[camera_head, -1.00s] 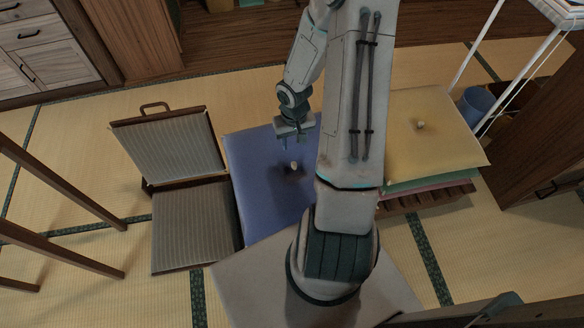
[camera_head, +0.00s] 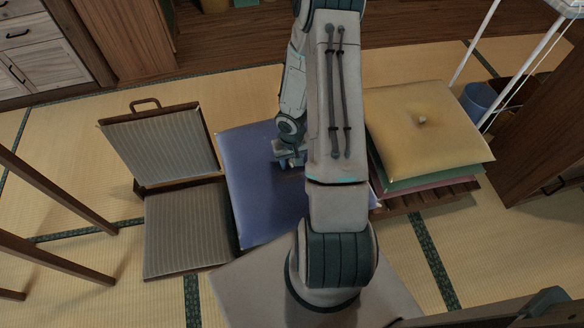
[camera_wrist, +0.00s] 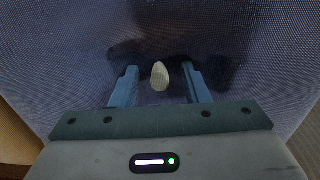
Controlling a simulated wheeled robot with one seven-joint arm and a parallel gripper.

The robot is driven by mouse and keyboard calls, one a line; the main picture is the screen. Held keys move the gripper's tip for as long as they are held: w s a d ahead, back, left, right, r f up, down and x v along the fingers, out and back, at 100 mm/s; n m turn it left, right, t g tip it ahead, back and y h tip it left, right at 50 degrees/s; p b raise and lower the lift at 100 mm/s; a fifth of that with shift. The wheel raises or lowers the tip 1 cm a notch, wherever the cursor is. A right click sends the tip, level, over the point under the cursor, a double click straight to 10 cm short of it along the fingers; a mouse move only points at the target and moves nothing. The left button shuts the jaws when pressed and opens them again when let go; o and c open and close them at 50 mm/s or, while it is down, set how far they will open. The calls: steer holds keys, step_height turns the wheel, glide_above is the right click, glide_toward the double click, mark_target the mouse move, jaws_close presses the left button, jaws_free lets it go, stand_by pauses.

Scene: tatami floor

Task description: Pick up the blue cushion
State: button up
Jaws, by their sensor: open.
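The blue cushion (camera_head: 262,215) lies flat on the floor in the head view, between the striped legless chair and a stack of cushions. My arm covers its right part. My gripper (camera_head: 290,163) is over the cushion's middle and hides the tuft there. In the wrist view the blue cushion (camera_wrist: 60,60) fills most of the picture. Its pale tuft (camera_wrist: 160,76) shows between the two fingers of my gripper (camera_wrist: 160,84). The fingers are open, one on each side of the tuft, with a gap on both sides.
The striped legless chair (camera_head: 187,215) stands close at the cushion's left. At the right, a yellow cushion (camera_head: 430,140) tops a stack on a slatted wooden base (camera_head: 425,196). Wooden legs (camera_head: 60,185) stand at far left. A blue bin (camera_head: 478,98) is behind the stack.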

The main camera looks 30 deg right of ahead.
steer(key=shift+r, duration=0.1)
jaws_close()
